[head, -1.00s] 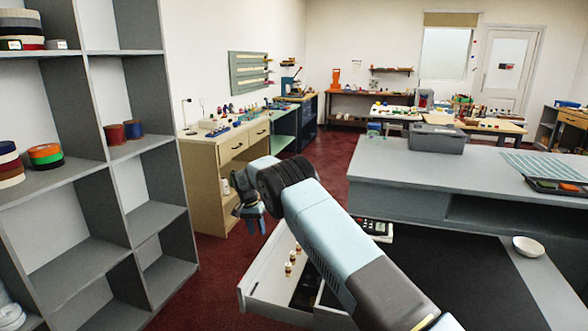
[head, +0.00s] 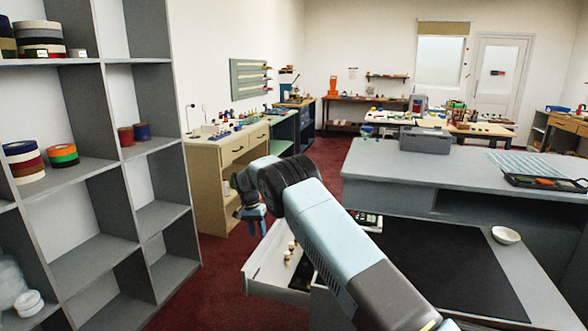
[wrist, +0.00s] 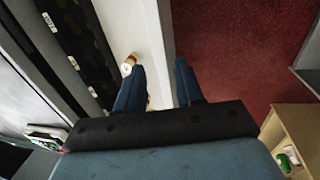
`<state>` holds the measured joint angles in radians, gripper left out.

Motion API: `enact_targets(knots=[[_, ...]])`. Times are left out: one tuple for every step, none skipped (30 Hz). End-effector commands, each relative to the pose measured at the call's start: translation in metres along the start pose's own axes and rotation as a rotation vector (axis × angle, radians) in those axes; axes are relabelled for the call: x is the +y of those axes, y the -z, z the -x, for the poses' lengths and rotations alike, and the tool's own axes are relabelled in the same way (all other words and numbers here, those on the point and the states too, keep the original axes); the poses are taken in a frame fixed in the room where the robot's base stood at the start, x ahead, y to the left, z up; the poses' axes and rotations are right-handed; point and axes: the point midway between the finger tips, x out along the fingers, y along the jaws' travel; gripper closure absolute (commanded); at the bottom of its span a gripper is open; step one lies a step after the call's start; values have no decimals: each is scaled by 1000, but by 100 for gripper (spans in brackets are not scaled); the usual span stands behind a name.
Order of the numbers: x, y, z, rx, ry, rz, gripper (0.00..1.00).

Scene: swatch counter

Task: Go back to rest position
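My gripper (head: 256,228) hangs at the end of my arm, left of centre in the head view, beside the open drawer. In the wrist view my gripper (wrist: 160,82) has its two dark blue fingers apart, with only the drawer edge and red floor seen between them. It is open and empty. The open white drawer (head: 262,262) is below and right of it in the head view. Small brass-and-white pieces (head: 291,246) stand in the drawer. One such piece (wrist: 128,64) shows just left of the left finger in the wrist view.
The grey counter (head: 420,172) with a black mat (head: 440,265) and a white bowl (head: 506,235) lies at the right. A grey shelf unit (head: 95,255) with tape rolls stands at the left. Red floor (head: 220,270) is free between them.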

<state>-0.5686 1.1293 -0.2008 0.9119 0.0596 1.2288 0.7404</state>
Motion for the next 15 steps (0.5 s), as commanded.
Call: enact_targets(knots=[[4, 1, 8, 2, 7, -1, 63], [7, 2, 12, 2, 10, -1, 63], [11, 4, 17, 2, 13, -2, 63], [15, 5, 21, 4, 17, -2, 63], [18, 6, 26, 4, 20, -2, 63], [23, 6, 31, 5, 24, -1, 63], [26, 7, 36, 6, 27, -1, 63], [30, 8, 42, 7, 31, -1, 63], [36, 9, 48, 8, 36, -1, 63], [41, 10, 54, 9, 40, -2, 63], [46, 11, 60, 10, 45, -2, 63], [54, 12, 69, 12, 51, -1, 63], [60, 13, 77, 14, 57, -1, 63], [67, 13, 85, 16, 63, 0, 63], [77, 14, 96, 20, 73, 0, 63]])
